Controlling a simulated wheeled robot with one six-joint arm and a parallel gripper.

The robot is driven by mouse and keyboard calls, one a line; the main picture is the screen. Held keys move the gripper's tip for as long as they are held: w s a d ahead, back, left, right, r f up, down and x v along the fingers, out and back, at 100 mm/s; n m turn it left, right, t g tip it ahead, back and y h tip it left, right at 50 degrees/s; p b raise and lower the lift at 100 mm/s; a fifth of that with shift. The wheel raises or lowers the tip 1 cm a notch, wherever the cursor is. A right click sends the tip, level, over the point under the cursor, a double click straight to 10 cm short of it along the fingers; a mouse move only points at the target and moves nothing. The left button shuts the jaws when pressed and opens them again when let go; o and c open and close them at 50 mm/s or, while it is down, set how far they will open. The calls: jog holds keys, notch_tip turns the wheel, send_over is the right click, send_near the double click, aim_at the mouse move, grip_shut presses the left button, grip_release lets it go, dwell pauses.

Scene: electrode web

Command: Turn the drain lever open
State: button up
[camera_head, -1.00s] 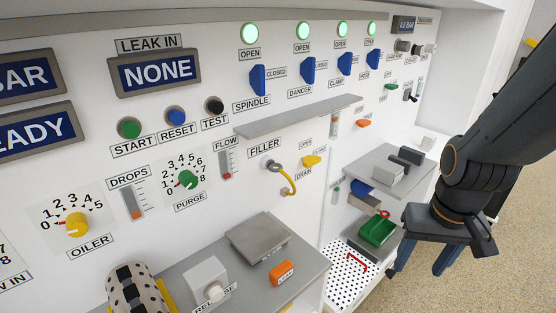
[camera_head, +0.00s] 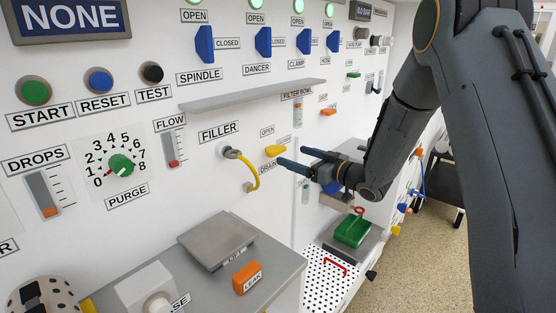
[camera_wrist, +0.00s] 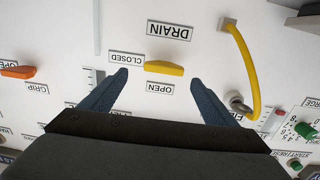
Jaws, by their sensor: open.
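The yellow drain lever (camera_head: 275,151) is on the white panel, right of the FILLER label. In the wrist view the lever (camera_wrist: 164,68) lies level, its left end toward the CLOSED label (camera_wrist: 126,58). The OPEN label (camera_wrist: 166,88) is below it and the DRAIN label (camera_wrist: 169,30) above, both upside down there. My gripper (camera_head: 291,157) is open and empty just right of the lever in the head view. In the wrist view my gripper (camera_wrist: 159,78) has its fingertips on either side of the lever, with gaps. I cannot tell the remaining distance to the panel.
A yellow curved hose (camera_head: 254,176) hangs from the filler fitting left of the lever; it is close to the right finger in the wrist view. A grey shelf (camera_head: 252,95) juts out above.

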aim_at(279, 151)
jog(key=shift+y, duration=0.4)
jog(key=x, duration=0.8)
jog(key=shift+s+a, duration=0.2)
jog(key=shift+s, duration=0.05)
jog(key=c, duration=1.1)
jog(key=shift+o, duration=0.2)
